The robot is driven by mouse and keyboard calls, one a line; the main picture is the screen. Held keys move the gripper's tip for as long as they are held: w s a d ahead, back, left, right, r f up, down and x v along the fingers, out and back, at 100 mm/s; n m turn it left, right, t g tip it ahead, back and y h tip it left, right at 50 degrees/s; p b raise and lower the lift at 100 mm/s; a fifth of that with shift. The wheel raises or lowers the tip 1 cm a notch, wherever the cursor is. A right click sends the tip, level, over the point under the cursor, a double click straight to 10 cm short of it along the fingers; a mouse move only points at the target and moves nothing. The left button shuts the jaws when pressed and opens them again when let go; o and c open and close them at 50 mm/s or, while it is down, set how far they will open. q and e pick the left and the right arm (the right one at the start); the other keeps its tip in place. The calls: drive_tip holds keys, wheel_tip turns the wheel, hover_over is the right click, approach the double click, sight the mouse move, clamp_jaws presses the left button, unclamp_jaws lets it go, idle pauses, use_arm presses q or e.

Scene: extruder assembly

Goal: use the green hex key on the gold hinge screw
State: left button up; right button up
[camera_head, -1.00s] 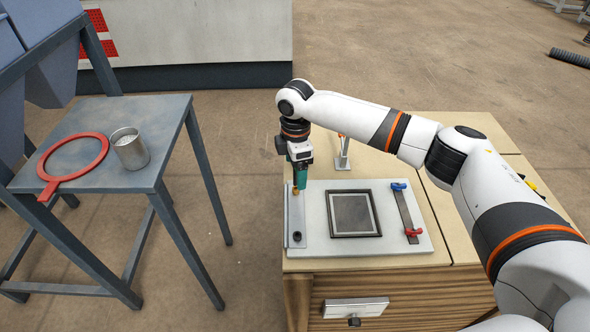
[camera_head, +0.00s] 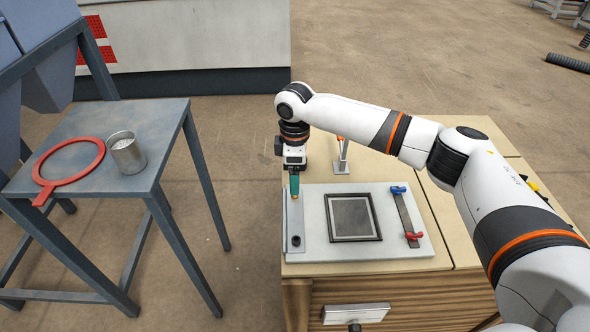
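The green hex key (camera_head: 294,185) is upright under my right gripper (camera_head: 295,172), which is shut on it. Its lower end is over the far part of the grey hinge strip on the left side of the light plate (camera_head: 315,252). A little gold shows at the key's lower end, at the gold hinge screw (camera_head: 295,195); the key mostly hides it, and I cannot tell whether the tip is seated. A dark screw (camera_head: 295,241) sits at the near end of the strip. My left gripper is not in view.
The plate carries a dark-framed square screen (camera_head: 354,238) and a bar with blue and red clamps (camera_head: 405,212). A small stand (camera_head: 342,158) is behind it. At left, a table (camera_head: 85,195) holds a metal cup (camera_head: 127,152) and a red ring (camera_head: 68,160).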

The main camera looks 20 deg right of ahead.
drive_tip(key=shift+f, duration=0.9)
drive_tip(key=o, duration=0.6)
drive_tip(key=shift+c, duration=0.2)
drive_tip(key=c, duration=0.6)
